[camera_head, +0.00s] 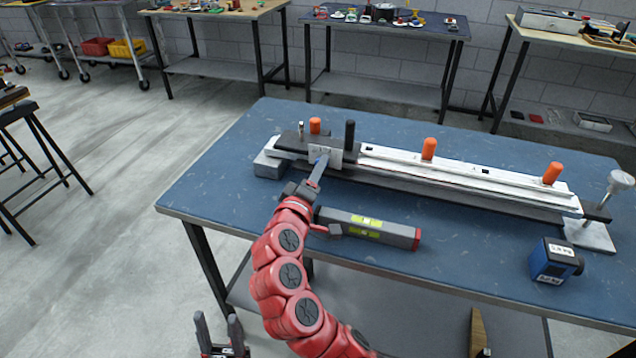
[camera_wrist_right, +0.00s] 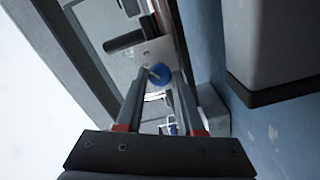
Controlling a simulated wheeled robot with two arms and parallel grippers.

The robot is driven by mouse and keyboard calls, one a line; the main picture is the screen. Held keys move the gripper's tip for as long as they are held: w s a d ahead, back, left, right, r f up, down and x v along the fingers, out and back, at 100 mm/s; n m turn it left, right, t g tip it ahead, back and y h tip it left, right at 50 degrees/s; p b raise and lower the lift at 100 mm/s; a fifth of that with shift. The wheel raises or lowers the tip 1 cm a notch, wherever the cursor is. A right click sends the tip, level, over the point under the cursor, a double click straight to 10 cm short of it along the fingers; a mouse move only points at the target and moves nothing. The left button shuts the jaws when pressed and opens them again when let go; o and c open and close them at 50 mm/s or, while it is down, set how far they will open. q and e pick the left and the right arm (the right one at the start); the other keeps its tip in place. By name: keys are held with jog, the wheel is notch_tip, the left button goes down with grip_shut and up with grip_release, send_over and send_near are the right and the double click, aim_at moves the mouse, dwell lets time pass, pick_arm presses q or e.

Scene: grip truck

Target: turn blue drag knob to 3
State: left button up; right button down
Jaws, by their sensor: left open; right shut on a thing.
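The blue drag knob (camera_wrist_right: 158,74) shows in the right wrist view as a round blue disc with a pale pointer, on a light grey plate. The plate (camera_head: 334,155) is on the near left side of the long white rail device (camera_head: 470,181). My right gripper (camera_head: 318,166) reaches up to this plate; in the right wrist view its fingers (camera_wrist_right: 157,83) are closed on the knob from both sides. In the head view the fingers mostly hide the knob, and I cannot read its setting. My left gripper (camera_head: 221,334) is open and empty, low beside the table.
Orange knobs (camera_head: 429,149) and a black post (camera_head: 349,135) stand up from the device. A blue box-shaped tool (camera_head: 555,262) sits at the table's right. The table's left front is clear.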

jog(key=shift+m+b, duration=0.7)
jog(key=c, duration=0.5)
grip_release()
jog(key=shift+c, duration=0.2)
jog(key=v, duration=1.7)
jog(key=shift+s, duration=0.15)
